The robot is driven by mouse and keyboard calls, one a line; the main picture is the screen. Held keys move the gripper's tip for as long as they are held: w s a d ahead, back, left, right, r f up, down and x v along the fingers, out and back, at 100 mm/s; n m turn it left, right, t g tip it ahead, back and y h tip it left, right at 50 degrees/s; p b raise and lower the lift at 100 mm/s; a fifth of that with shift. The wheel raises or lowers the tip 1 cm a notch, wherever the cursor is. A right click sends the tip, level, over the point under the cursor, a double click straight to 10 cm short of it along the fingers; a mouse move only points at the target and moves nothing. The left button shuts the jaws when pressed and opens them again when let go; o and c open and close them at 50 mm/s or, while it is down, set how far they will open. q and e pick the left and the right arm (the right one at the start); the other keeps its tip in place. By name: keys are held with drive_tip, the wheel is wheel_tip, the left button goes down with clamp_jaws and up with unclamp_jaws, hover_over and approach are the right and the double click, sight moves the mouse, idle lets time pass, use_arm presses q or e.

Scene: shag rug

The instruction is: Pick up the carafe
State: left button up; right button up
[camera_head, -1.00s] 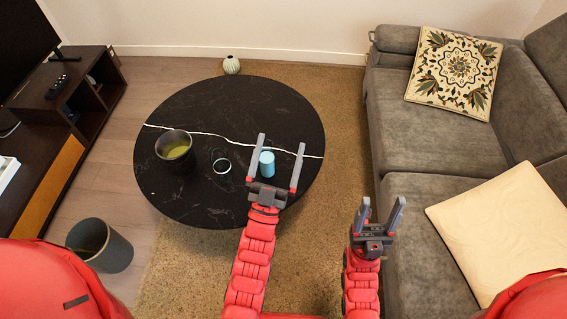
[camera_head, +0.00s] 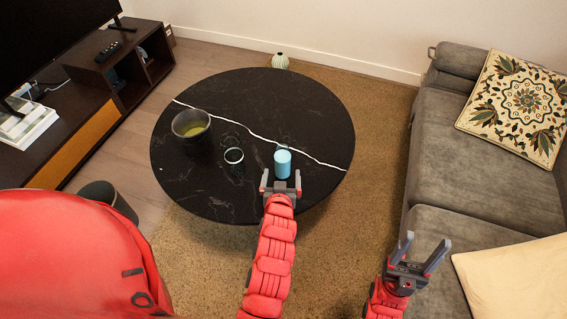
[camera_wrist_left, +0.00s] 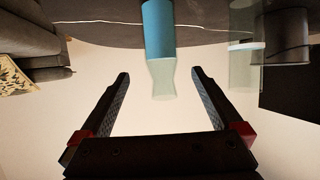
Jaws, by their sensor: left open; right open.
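The carafe (camera_head: 282,163) is a blue cylinder standing on the black round table (camera_head: 210,205), near its front right. In the left wrist view, which is upside down, the carafe (camera_wrist_left: 159,30) shows a blue body and a clear, flared glass neck. My left gripper (camera_head: 281,178) is open just in front of the carafe. In the wrist view the carafe lines up with the gap between the fingers, without visible contact; its exact depth is hard to tell.
A grey sofa (camera_head: 440,145) lies to the right, a TV cabinet (camera_head: 85,105) to the left. The table's far right is clear.

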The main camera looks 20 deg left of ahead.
sight(282, 162)
use_arm(q)
drive_tip(key=x, duration=0.6)
drive_tip(key=shift+a, duration=0.1)
drive_tip(key=b+x, duration=0.1)
drive_tip(key=x, duration=0.4)
drive_tip(key=shift+a, duration=0.1)
drive_tip(key=shift+s, duration=0.1)
clamp_jaws()
